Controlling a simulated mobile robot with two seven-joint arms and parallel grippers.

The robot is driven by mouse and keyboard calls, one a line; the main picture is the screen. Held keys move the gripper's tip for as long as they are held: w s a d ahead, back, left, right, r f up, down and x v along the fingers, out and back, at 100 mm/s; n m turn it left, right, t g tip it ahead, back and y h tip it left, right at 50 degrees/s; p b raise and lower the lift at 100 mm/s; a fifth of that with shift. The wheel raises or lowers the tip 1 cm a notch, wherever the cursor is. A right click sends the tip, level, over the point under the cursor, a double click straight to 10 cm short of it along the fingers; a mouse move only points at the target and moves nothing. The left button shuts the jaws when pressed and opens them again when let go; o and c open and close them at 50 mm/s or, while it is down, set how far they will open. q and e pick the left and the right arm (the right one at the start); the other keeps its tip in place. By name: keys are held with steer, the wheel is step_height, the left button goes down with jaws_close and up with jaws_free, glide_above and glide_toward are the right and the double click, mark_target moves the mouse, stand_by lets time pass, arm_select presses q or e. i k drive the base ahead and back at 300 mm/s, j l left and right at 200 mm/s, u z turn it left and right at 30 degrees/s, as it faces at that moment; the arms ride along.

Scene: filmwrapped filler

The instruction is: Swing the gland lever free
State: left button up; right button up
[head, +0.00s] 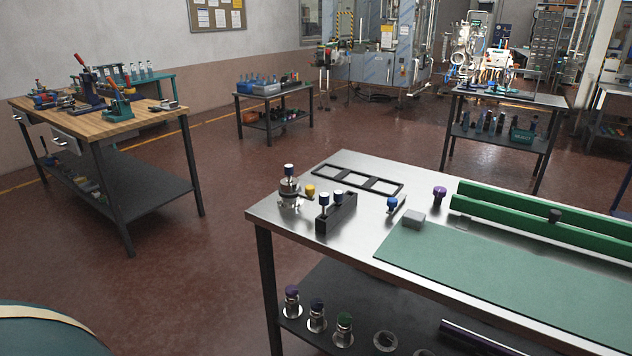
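I cannot make out a gland lever for certain in the head view. A large cabinet-like machine (372,48) with bluish, clear-looking panels stands at the back wall. Pipes and small red and yellow fittings show at its left side, too small to tell apart. A shiny silver and white apparatus (485,48) stands on a dark table at the back right, with small blue and orange parts. Neither of my grippers is in view.
A steel bench (350,226) with a green mat (480,265) fills the near right. A wooden workbench (60,124) with tools stands left. A small dark table (290,97) stands farther back. Open red-brown floor (215,250) lies between the benches.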

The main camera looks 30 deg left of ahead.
mark_target(309, 190)
steer(key=i+j+u, duration=0.35)
steer(key=i+j, duration=0.85)
